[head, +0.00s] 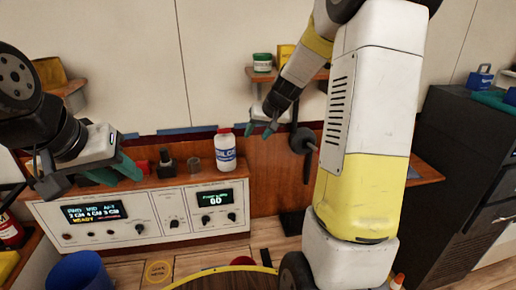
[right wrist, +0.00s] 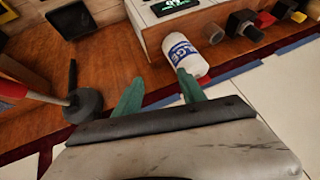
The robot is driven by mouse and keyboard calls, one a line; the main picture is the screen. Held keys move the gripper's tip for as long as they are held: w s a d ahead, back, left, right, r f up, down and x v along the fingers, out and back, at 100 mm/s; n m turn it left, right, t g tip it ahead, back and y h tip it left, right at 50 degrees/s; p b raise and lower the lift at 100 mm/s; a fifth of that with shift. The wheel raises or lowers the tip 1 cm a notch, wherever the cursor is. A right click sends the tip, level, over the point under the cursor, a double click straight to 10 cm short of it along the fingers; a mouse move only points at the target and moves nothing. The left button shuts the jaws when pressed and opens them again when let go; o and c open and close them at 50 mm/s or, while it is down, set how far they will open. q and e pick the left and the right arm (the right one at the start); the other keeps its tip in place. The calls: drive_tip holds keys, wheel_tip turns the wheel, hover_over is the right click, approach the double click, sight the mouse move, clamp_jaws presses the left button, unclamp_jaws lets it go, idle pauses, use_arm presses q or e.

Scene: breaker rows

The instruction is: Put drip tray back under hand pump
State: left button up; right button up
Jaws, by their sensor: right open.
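A dark round fitting with a rod, which looks like the hand pump (head: 302,140), is on the wooden panel right of my right gripper. In the right wrist view the pump (right wrist: 86,104) is left of the fingers, with a red-ended rod. A flat black piece, possibly the drip tray (head: 292,222), lies low below the pump; I cannot tell for sure. My right gripper (head: 260,129) is open and empty, high in front of the panel; its fingers (right wrist: 158,92) point toward the panel. My left gripper (head: 88,178) is open and empty in front of the control console.
A white bottle (head: 225,151) stands on the console (head: 150,213), close to my right fingers in the wrist view. A blue bin (head: 80,272) is at lower left. A dark cabinet (head: 455,170) stands at right. A small shelf (head: 262,76) holds a green-and-white tin (head: 262,63).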

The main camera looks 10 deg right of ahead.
drive_tip(key=s+a+r+n, duration=0.1)
drive_tip(key=s+a+r, duration=0.1)
drive_tip(key=s+r, duration=0.45)
drive_tip(key=s+a+r, duration=0.3)
drive_tip(key=s+r, duration=0.1)
drive_tip(key=s, duration=1.9)
drive_tip(key=shift+s, duration=0.3)
drive_tip(key=shift+d, duration=0.15)
